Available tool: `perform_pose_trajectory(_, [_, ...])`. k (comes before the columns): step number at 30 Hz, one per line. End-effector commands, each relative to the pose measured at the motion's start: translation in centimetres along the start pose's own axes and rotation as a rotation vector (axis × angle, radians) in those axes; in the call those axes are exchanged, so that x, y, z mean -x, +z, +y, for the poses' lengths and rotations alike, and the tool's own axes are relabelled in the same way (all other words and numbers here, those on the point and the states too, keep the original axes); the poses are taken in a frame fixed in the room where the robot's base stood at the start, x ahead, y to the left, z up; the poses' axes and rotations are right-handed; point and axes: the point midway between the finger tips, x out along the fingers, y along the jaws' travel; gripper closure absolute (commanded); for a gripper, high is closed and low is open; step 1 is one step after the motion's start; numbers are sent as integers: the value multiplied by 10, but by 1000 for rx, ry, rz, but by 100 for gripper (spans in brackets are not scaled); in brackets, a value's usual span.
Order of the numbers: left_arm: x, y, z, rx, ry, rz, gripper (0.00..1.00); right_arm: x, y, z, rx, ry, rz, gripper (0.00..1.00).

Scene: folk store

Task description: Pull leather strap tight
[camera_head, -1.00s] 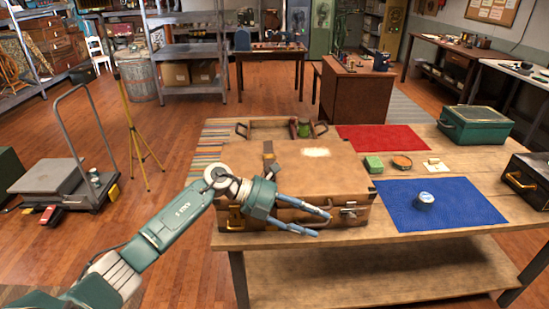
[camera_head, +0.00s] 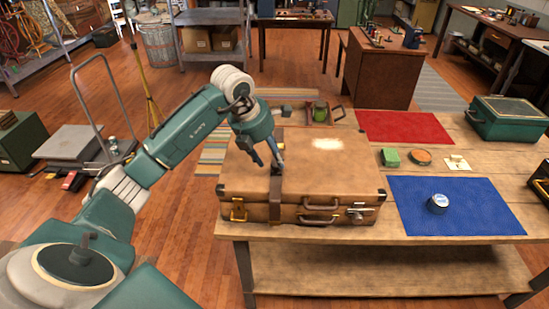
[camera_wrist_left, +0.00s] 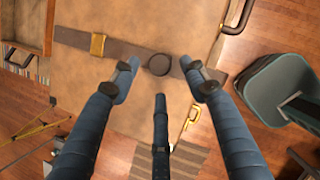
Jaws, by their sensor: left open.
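A brown leather suitcase (camera_head: 335,172) lies closed on the wooden table. A dark leather strap (camera_head: 277,190) runs across the left part of its lid and down over the front edge. In the left wrist view the strap (camera_wrist_left: 135,53) crosses the lid, with a brass buckle (camera_wrist_left: 98,44) and a dark round loop (camera_wrist_left: 160,64) on it. My left gripper (camera_head: 268,163) points down over the strap. Its blue fingers are spread, with the strap and loop showing between and beyond the tips (camera_wrist_left: 163,80). Nothing is held. My arm hides part of the strap in the head view.
A blue mat (camera_head: 480,220) with a round tin (camera_head: 437,203) lies to the right. A wooden tray (camera_head: 338,122) with a green jar stands behind the suitcase.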

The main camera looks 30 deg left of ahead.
Motion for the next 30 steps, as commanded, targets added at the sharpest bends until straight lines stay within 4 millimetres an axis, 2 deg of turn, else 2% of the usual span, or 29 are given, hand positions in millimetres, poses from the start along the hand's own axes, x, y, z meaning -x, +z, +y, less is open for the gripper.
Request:
perform_pose_trajectory(3, [-17,0,-1,1,-4,3,55,7,-8,1,0,1,10,100])
perform_pose_trajectory(9, [-33,0,-1,-1,-2,1,55,11,-32,4,0,5,46,100])
perform_pose_trajectory(17, [-36,0,0,-1,-1,0,55,10,-30,4,0,4,43,100])
perform_pose_trajectory(18, [-36,0,0,-1,-1,0,57,10,-28,3,0,3,40,100])
perform_pose_trajectory(24, [-36,0,0,-1,-1,-1,97,10,-21,0,-1,0,29,100])
perform_pose_trajectory(25, [-35,0,-1,-1,-1,-1,100,10,-20,0,-1,-1,28,100])
perform_pose_trajectory(30, [-36,1,0,-1,-1,-2,100,9,-20,-1,-1,-2,27,100])
